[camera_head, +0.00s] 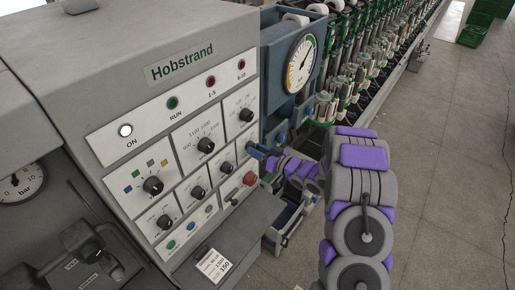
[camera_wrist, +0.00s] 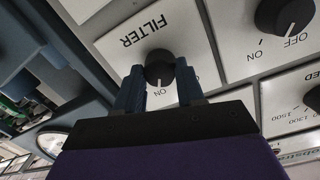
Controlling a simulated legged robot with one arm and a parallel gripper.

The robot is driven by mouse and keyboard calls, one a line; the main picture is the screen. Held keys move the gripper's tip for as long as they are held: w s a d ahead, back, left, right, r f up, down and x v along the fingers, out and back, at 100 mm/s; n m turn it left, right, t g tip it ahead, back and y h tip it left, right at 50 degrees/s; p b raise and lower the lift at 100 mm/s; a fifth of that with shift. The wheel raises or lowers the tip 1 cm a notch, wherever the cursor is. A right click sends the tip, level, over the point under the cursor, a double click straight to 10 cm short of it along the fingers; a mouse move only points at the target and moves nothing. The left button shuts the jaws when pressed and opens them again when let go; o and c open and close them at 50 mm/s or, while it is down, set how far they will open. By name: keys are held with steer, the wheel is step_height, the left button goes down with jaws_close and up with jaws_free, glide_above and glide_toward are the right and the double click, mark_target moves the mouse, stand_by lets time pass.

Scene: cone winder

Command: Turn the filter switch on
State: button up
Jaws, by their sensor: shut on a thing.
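The filter switch is a round black knob (camera_wrist: 159,62) on a white panel (camera_wrist: 125,24) marked FILTER, seen upside down in the wrist view. An ON label shows just below the knob, and a pale pointer mark on the knob seems to face it. The OFF label is not visible and may be behind a finger. My gripper (camera_wrist: 159,72) has one blue finger on each side of the knob and is shut on it. In the head view, my gripper (camera_head: 256,150) reaches the right edge of the control panel and hides the filter knob.
Another black knob (camera_wrist: 284,14) with OFF and ON marks sits to the right in the wrist view. A red button (camera_head: 249,178) lies just below my gripper in the head view. A dial gauge (camera_head: 301,63) stands above. The floor (camera_head: 450,150) at right is open.

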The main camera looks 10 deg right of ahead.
steer(key=shift+d+r, duration=0.1)
steer(key=shift+r, duration=0.05)
steer(key=o, duration=1)
steer(key=shift+w, duration=0.1)
steer(key=v, duration=0.5)
steer(key=b+v, duration=0.1)
steer(key=v, duration=0.5)
steer(key=b+v, duration=0.1)
steer(key=v, duration=0.5)
steer(key=shift+d+f, duration=0.25)
